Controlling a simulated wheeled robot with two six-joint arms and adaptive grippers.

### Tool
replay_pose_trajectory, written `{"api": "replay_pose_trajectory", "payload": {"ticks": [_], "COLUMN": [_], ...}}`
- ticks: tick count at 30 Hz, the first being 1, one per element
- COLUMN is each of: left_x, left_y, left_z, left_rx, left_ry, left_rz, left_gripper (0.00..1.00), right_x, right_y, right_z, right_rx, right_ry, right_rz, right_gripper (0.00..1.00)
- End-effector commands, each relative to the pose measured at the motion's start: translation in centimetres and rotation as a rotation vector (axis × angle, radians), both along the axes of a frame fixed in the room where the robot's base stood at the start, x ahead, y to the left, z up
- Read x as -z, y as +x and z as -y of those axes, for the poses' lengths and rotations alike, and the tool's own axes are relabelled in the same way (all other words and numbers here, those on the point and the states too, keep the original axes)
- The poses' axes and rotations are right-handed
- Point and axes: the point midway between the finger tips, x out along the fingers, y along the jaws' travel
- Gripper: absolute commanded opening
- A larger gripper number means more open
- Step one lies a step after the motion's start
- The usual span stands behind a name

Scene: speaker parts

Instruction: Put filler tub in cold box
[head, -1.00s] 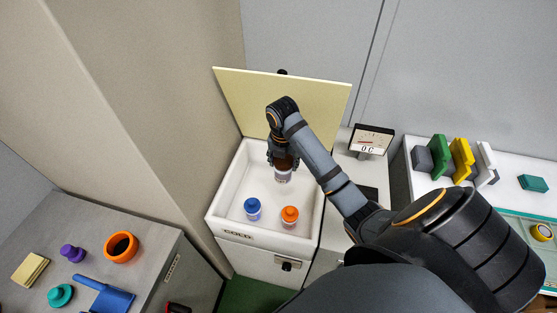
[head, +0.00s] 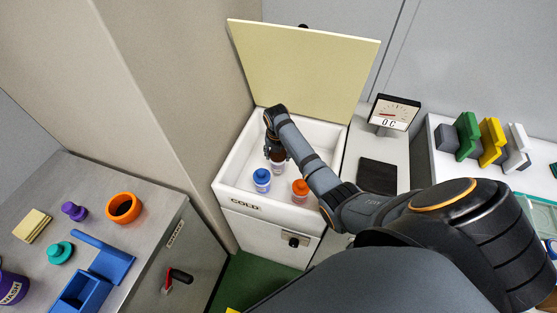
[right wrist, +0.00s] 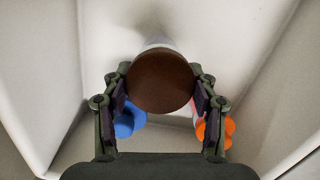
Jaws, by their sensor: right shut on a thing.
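The cold box (head: 228,176) is a white open bin marked COLD, with its pale yellow lid (head: 300,65) raised. My right gripper (head: 276,155) is inside it, shut on a tub with a brown lid (head: 278,168). In the right wrist view the round brown lid (right wrist: 160,82) sits between the two fingers, with a pale body beyond it. I cannot tell whether the tub touches the box floor. A blue-capped tub (head: 262,180) and an orange-capped tub (head: 300,189) stand in the box nearer its front wall. My left gripper is not in view.
A scale-like dial display (head: 394,112) and a dark pad (head: 377,175) are right of the box. Green, yellow and white blocks (head: 490,142) stand farther right. A grey counter at left holds an orange ring (head: 123,208), purple and teal pieces and a blue scoop-like tray (head: 85,290).

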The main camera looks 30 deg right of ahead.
Motion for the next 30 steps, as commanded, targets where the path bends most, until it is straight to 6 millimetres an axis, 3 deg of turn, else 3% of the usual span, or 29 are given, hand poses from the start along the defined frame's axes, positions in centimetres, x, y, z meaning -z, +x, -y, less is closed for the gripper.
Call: {"api": "replay_pose_trajectory", "payload": {"ticks": [7, 18, 19, 24, 30], "left_x": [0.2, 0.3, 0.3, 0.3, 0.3], "left_y": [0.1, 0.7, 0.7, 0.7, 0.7], "left_z": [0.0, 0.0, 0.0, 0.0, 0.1], "left_rx": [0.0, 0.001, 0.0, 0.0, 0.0], "left_ry": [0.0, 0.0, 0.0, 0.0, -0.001], "left_rz": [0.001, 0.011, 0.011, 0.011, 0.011], "left_gripper": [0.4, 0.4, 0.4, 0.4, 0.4], "right_x": [3.4, 3.9, 4.0, 3.9, 3.9], "right_y": [0.0, 0.0, 0.0, -0.1, -0.1], "right_z": [0.0, 0.0, 0.0, 0.0, 0.0], "right_rx": [0.0, 0.0, 0.0, 0.0, 0.0], "right_ry": [0.001, 0.001, 0.001, 0.001, 0.001], "right_rz": [-0.002, 0.001, -0.001, -0.001, -0.001], "right_gripper": [0.14, 0.14, 0.6, 0.82, 0.82]}}
